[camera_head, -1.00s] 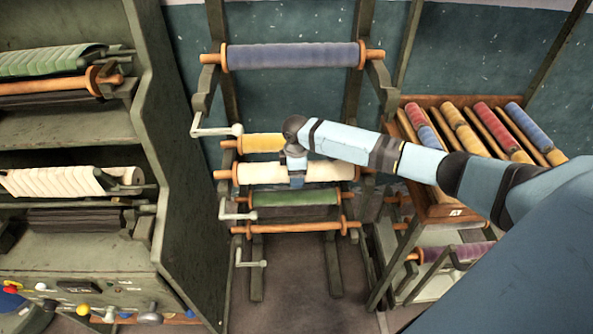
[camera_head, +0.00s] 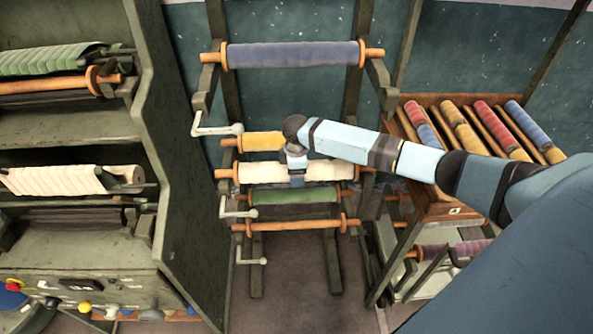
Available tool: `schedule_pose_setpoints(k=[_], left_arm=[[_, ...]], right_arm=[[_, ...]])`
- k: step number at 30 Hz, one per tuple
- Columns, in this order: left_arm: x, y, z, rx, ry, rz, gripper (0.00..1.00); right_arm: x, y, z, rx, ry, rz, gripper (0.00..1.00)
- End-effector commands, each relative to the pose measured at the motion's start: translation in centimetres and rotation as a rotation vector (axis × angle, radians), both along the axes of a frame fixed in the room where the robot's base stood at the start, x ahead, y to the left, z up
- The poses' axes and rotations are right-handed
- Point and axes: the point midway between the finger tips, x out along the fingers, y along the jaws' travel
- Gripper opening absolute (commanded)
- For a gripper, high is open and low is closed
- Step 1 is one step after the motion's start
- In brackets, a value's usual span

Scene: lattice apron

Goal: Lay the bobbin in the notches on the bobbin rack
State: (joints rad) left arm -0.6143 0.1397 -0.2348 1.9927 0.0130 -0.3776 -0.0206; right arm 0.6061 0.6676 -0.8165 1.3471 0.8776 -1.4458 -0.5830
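The bobbin rack (camera_head: 354,95) is an upright frame with dark posts, side arms and several crank handles on its left. A cream bobbin (camera_head: 262,173) with orange ends lies level across the rack's middle, in front of a yellow bobbin (camera_head: 259,141). My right gripper (camera_head: 297,178) comes down over the middle of the cream bobbin and appears shut around it. The wrist hides part of the yellow bobbin. Whether the cream bobbin's ends touch the rack's notches cannot be told. My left gripper is not in view.
The rack also carries a blue bobbin (camera_head: 290,55) on top, a green bobbin (camera_head: 293,196) and a bare orange bobbin (camera_head: 290,228) below. A grey machine (camera_head: 190,200) stands close on the left. A wooden crate (camera_head: 440,205) of coloured bobbins stands right.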

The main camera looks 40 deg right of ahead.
Motion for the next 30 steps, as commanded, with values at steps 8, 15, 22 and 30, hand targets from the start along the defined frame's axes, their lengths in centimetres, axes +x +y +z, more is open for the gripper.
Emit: schedule_pose_setpoints(k=[8,15,22,30], left_arm=[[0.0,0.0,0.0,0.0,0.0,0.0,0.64],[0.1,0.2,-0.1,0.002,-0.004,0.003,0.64],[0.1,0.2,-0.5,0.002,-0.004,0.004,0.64],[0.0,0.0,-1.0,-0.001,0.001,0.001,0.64]], right_arm=[[0.0,0.0,0.0,0.0,0.0,0.0,0.97],[0.0,0.0,0.8,0.001,-0.001,0.001,0.97],[0.1,0.0,5.6,0.0,-0.004,0.002,0.97],[0.0,0.0,11.3,0.0,-0.002,0.001,0.97]])
